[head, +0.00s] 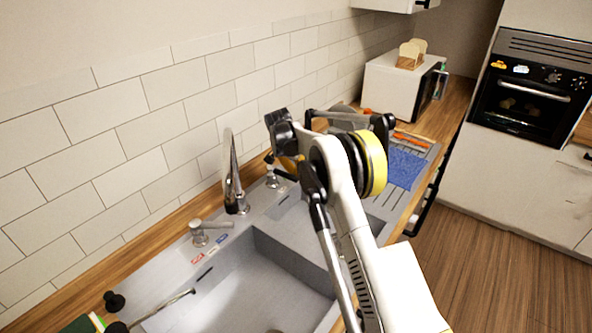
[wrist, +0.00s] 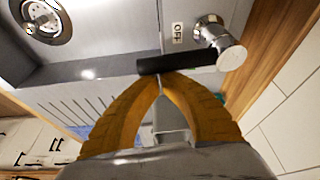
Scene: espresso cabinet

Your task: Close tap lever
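A tap lever with a black handle (wrist: 180,63) and a chrome base (wrist: 212,28) stands beside a small OFF label (wrist: 178,33). Its handle lies across the wrist view, just beyond my fingertips. In the head view this lever's base (head: 272,180) is right of the spout, close to my gripper. My gripper (wrist: 160,78) has yellow fingers whose tips meet, with nothing seen between them. The tips are close to the handle; I cannot tell whether they touch it. The tall chrome spout (head: 233,175) is upright, and a second chrome lever (head: 205,230) is at its left.
The grey sink (head: 255,285) lies in front of the taps, with a drain (wrist: 45,18) in the wrist view. The tiled wall (head: 150,130) is close behind. A blue cloth (head: 405,168), a white toaster oven (head: 392,85) and an oven (head: 525,95) are farther right.

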